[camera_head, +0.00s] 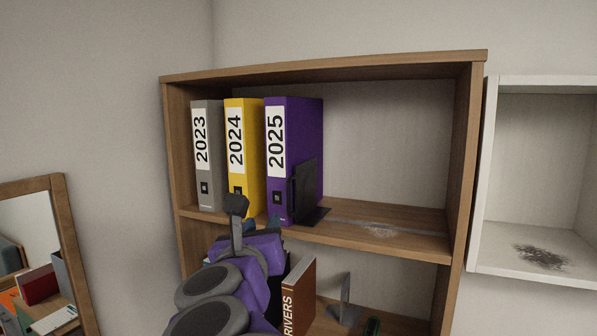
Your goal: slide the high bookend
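The high bookend (306,187) is black and stands on the upper shelf, against the right side of the purple 2025 binder (305,130). Its flat foot lies on the shelf board to the right. My gripper (236,207) is in front of the shelf, left of and a little below the bookend, overlapping the view of the yellow 2024 binder (245,150). It is seen from behind, and I cannot tell whether its fingers are open or shut. It appears apart from the bookend.
A grey 2023 binder (207,150) stands at the left. The upper shelf (415,222) right of the bookend is free, with a grey smudge. Below are a brown RIVERS book (299,298) and a grey bookend (345,305). A white cabinet (545,263) stands right.

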